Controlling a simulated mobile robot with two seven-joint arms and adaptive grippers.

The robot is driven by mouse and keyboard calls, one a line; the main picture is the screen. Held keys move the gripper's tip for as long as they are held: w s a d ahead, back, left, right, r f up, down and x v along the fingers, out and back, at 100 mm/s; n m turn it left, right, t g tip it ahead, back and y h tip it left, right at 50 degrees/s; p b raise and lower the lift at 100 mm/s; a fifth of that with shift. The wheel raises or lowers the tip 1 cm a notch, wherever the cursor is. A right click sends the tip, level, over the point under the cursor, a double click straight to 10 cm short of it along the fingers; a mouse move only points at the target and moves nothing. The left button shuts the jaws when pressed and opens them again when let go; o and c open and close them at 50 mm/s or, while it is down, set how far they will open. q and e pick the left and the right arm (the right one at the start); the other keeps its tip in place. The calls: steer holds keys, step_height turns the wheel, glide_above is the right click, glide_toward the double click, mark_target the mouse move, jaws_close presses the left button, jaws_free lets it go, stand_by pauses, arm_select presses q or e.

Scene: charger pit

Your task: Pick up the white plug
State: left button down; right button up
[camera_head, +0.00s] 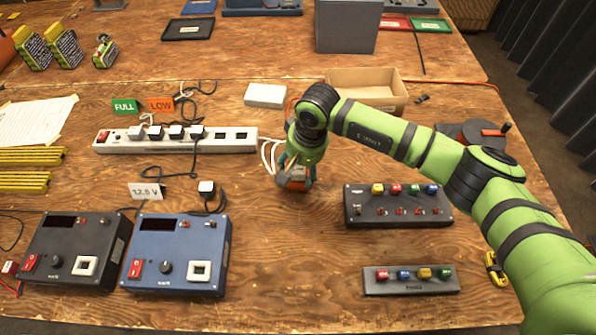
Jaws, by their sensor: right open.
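A small white plug (206,187) with a dark cable lies on the wooden table, just behind the blue charger box (180,247). Several plugs (176,132) with pale and dark tops sit in the white power strip (225,147); the strip's right-hand sockets look empty. My right gripper (294,184) points down over the middle of the table, right of the loose plug and apart from it. It is open, and I see nothing between its fingers, though its own arm partly hides them. White cables show close beside its left side. My left gripper is not in view.
A dark charger box (75,248) stands left of the blue one. Right of my gripper are a black panel with coloured knobs (398,212) and a smaller strip (410,280). A white box (265,95) and an open cardboard box (340,78) lie behind. The front middle is clear.

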jaws_close()
steer(key=shift+r, duration=0.1)
